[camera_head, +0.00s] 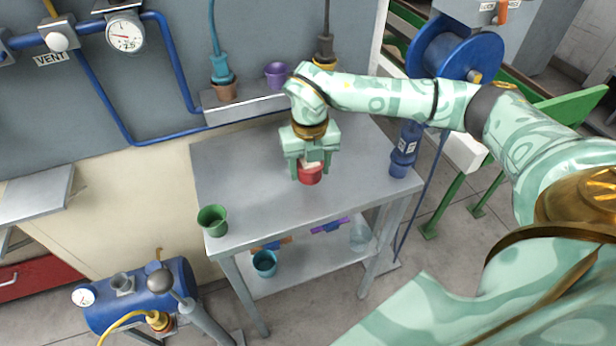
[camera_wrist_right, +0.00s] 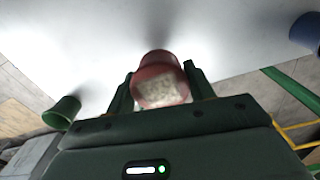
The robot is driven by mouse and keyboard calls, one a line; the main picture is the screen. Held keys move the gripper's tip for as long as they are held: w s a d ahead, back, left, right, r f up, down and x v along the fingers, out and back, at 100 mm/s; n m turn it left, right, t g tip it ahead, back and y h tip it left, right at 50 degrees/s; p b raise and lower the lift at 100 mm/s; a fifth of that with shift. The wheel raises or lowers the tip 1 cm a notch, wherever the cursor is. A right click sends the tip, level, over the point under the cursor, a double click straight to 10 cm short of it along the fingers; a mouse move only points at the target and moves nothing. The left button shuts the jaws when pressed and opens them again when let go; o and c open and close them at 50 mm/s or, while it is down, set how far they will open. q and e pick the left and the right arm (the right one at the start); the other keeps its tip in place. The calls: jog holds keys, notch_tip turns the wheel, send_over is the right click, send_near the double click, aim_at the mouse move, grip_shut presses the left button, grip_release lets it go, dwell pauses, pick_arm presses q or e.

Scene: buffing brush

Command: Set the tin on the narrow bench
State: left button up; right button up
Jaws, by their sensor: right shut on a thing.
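A red tin (camera_head: 310,175) with pale contents is between the fingers of my right gripper (camera_head: 308,168), over the middle of the grey bench (camera_head: 250,205). My right gripper is shut on it from above. Whether the tin touches the bench top is hard to tell. In the right wrist view the red tin (camera_wrist_right: 160,75) sits between the two dark green fingers (camera_wrist_right: 160,88), its pale face toward the camera. My left gripper is not in view.
A green pot (camera_head: 212,220) stands at the bench's front left corner and a blue container (camera_head: 405,150) at its right end. A wall ledge (camera_head: 250,108) behind holds a purple pot (camera_head: 277,75). A teal pot (camera_head: 265,263) is on the lower shelf. Bench top between is clear.

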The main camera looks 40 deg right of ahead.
aim_at(309, 176)
jog(key=shift+w+d+f, duration=0.1)
jog(key=shift+w+f, duration=0.05)
jog(key=shift+f, duration=0.15)
jog(key=shift+w+d+f+b, duration=0.15)
jog(key=shift+f+b, duration=0.15)
jog(key=shift+f, duration=0.6)
jog(key=shift+w+a+f+b, duration=0.1)
jog(key=shift+f+b, duration=0.2)
jog(key=shift+f, duration=0.55)
jog(key=shift+f, duration=0.1)
jog(key=o, duration=1)
notch_tip(309, 176, up, 12)
jog(key=p, duration=0.3)
